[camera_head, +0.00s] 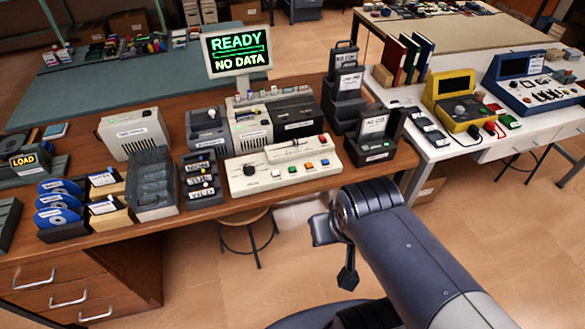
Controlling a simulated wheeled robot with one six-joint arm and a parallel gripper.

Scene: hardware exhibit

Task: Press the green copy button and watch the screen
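The white control panel (258,184) lies near the front edge of the brown desk, with a dark knob at its left and a row of small coloured buttons. The screen (238,52) stands on a post behind the panel and reads "READY" and "NO DATA" in green. My gripper (347,278) hangs in front of the desk, below and to the right of the panel, apart from the button.
Grey and beige device boxes (133,133) stand behind and beside the panel. Blue discs in a holder (62,232) are at the left. Dark card boxes (374,138) stand right of the panel. A white table (440,150) with a yellow device is farther right. A stool (243,218) is under the desk.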

